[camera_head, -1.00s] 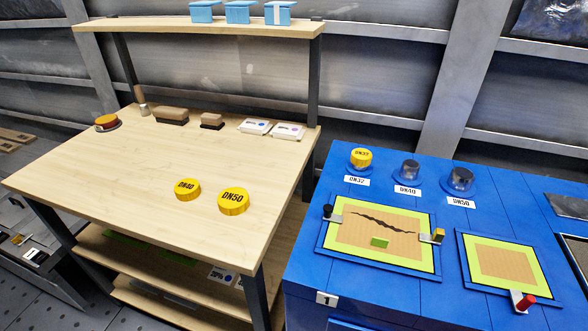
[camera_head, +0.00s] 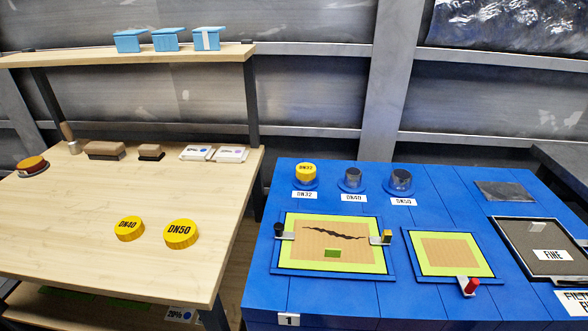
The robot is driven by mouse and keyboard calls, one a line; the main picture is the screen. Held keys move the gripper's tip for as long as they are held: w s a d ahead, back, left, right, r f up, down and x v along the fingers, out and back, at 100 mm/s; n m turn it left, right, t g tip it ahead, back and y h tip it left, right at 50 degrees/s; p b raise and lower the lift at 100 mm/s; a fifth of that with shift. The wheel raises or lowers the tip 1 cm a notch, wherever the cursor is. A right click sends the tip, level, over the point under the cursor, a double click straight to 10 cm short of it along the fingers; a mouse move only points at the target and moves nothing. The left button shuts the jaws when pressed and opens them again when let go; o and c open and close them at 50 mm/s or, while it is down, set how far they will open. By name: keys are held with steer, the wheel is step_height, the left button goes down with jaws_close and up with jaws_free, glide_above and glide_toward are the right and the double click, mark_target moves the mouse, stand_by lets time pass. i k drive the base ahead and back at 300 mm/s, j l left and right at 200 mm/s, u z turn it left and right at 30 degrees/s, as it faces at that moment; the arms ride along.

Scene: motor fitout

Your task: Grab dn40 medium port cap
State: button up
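The yellow DN40 cap (camera_head: 130,228) lies on the wooden table, label up, near its front right part. A slightly larger yellow DN50 cap (camera_head: 181,233) lies just to its right, apart from it. On the blue bench, the DN40 port (camera_head: 352,179) and the DN50 port (camera_head: 400,180) are bare dark metal. The DN32 port at the left carries a yellow DN32 cap (camera_head: 306,172). My gripper is not in view.
The wooden table (camera_head: 75,240) has free room around the caps. Brushes (camera_head: 105,150) and small white boxes (camera_head: 229,154) stand along its back. A shelf (camera_head: 120,56) with blue boxes is above. The blue bench (camera_head: 410,300) stands right, with framed panels, across a narrow gap.

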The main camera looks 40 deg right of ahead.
mark_target(129, 229)
steer(key=i+j+u, duration=0.5)
steer(key=i+j, duration=0.8)
